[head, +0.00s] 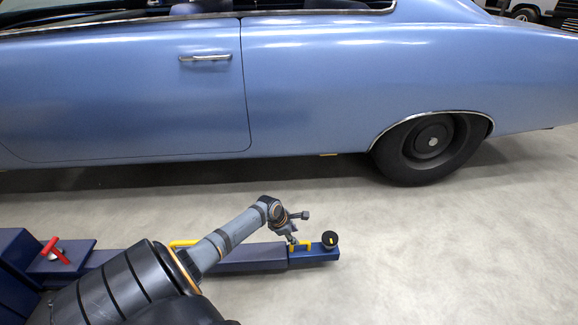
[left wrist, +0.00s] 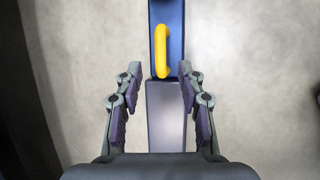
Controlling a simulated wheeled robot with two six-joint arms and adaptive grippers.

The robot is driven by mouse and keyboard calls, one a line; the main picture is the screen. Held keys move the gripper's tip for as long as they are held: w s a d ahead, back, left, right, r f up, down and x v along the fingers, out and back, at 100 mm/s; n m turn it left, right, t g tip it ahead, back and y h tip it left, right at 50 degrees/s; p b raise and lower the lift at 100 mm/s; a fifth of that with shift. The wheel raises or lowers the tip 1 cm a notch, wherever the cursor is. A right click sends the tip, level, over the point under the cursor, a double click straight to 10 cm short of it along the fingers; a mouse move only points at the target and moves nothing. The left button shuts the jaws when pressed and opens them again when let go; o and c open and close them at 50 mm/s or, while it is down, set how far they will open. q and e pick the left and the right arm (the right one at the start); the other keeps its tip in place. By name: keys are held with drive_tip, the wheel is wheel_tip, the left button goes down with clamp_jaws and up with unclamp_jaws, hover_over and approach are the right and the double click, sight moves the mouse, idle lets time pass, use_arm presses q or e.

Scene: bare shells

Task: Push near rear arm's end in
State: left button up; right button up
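The near rear lift arm (head: 245,258) is a long dark blue beam lying low along the floor. Its end section (head: 320,255) carries a yellow handle (head: 303,244) and a round black pad (head: 330,238) at the tip. In the left wrist view the blue end section (left wrist: 157,14) and its yellow handle (left wrist: 162,52) run up from the greyer outer beam (left wrist: 165,120). My left gripper (head: 298,227) is over the end section by the handle. Its fingers (left wrist: 160,76) are apart, one on either side of the beam in that view, with nothing held. My right gripper is out of view.
A light blue car (head: 310,90) stands beyond the arm, its rear wheel (head: 430,145) on the right. A red handle (head: 55,250) sits on a blue block at the left. Another yellow bar (head: 184,243) lies along the beam. Floor right of the pad is clear.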

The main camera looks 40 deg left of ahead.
use_arm(q)
drive_tip(key=v, duration=0.5)
drive_tip(key=shift+s+r, duration=0.2)
drive_tip(key=shift+r, duration=0.15)
drive_tip(key=shift+a, duration=0.1)
